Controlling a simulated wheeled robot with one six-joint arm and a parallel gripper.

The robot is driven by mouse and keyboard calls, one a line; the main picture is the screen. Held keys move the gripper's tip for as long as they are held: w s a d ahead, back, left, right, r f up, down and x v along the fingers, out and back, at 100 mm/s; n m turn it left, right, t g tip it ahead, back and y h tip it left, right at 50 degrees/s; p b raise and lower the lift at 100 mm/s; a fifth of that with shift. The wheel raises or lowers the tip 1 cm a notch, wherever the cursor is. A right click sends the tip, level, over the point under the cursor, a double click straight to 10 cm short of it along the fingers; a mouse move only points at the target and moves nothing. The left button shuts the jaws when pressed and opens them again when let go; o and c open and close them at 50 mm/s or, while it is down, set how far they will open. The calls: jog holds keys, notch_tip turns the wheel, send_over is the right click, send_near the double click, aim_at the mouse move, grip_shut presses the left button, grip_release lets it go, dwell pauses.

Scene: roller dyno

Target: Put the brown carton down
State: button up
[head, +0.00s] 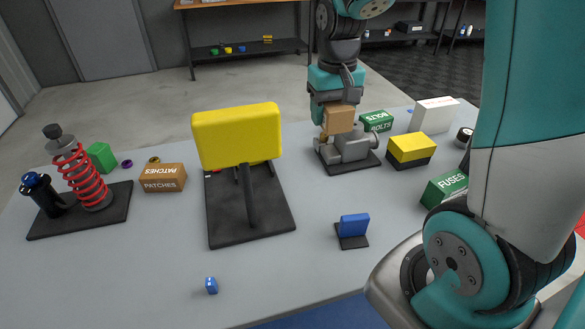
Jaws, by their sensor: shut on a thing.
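A plain brown carton (340,119) is held in my gripper (335,104), which points down and is shut on it. The carton is in front of or above a grey metal device on a black plate (348,150); I cannot tell whether they touch. Another brown carton, marked PATCHES (162,184), stands on the table at the left. The lower gripper fingers are partly hidden by the held carton.
A yellow block on a stand (237,137) rises mid-table. A red spring unit (83,178) stands left. A green BOLTS box (376,121), yellow-black box (408,149), white box (433,114) and green FUSES box (443,188) crowd the right. The front-left table is mostly clear.

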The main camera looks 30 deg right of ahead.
aim_at(322, 189)
jog(key=shift+w+f, duration=0.2)
jog(key=shift+w, duration=0.1)
notch_tip(322, 189, down, 20)
jog(key=shift+r, duration=0.2)
jog(key=shift+f, duration=0.15)
jog(key=o, duration=1)
jog(key=shift+c, duration=0.2)
